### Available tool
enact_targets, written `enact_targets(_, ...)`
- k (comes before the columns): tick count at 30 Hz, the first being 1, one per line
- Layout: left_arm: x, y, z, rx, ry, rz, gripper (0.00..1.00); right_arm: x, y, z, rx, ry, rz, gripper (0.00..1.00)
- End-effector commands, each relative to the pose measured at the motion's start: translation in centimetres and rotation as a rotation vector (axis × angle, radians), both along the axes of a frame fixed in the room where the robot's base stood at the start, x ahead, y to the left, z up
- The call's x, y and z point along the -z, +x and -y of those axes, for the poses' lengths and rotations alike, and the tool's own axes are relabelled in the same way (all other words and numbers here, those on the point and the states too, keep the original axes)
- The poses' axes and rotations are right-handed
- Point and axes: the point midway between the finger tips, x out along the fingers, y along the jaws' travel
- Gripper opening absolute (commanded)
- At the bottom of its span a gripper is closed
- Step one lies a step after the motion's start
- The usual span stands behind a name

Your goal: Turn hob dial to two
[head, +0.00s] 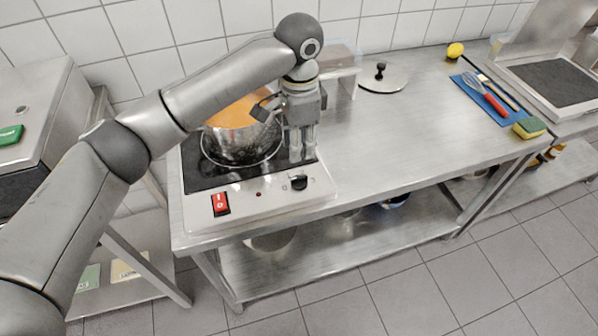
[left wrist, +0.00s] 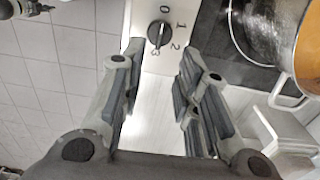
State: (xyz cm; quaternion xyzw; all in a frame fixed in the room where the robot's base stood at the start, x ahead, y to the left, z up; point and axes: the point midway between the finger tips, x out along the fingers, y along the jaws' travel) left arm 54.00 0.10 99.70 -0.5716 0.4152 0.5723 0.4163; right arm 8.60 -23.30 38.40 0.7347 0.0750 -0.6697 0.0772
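The hob dial (head: 299,182) is a black round knob on the light front panel of the hob (head: 268,200). In the left wrist view the dial (left wrist: 158,33) shows beside the printed marks 0, 1, 2 and 3. Its grip bar is slanted, and I cannot tell exactly which mark it points at. My left gripper (head: 302,156) points down above the hob, just behind the dial in the head view. In the left wrist view the left gripper (left wrist: 162,58) is open and empty, its fingers apart and the dial beyond their tips. My right gripper is not in the head view.
A steel pot (head: 240,143) with orange contents stands on the hob, close beside my left gripper. A red switch (head: 220,203) is on the panel's left. A lid (head: 383,78) lies behind on the steel counter (head: 400,130), whose middle is clear. Part of a dark mechanism shows at the wrist view's top left.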

Motion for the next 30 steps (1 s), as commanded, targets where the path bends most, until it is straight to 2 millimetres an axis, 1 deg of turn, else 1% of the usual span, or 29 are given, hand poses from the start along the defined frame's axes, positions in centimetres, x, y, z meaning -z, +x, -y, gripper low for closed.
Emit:
enact_targets(5, 2.8, -0.1, -0.1, -0.001, 0.002, -0.004, 0.29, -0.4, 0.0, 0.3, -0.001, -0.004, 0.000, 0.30)
enact_targets(12, 7.3, -0.1, 0.0, -0.001, 0.000, -0.002, 0.29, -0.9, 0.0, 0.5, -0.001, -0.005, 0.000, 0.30)
enact_targets(16, 9.1, -0.1, 0.0, 0.000, 0.000, -0.002, 0.29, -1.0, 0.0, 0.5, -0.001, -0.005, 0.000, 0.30)
enact_targets(21, 10.2, -0.1, 0.0, 0.000, -0.001, 0.000, 0.29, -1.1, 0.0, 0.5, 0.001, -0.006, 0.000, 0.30)
enact_targets(29, 10.4, -0.1, 0.0, 0.000, -0.001, 0.000, 0.29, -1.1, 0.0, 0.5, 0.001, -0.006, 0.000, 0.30)
enact_targets(30, 10.3, -0.1, 0.0, 0.000, -0.001, 0.000, 0.27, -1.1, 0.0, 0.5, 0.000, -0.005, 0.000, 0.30)
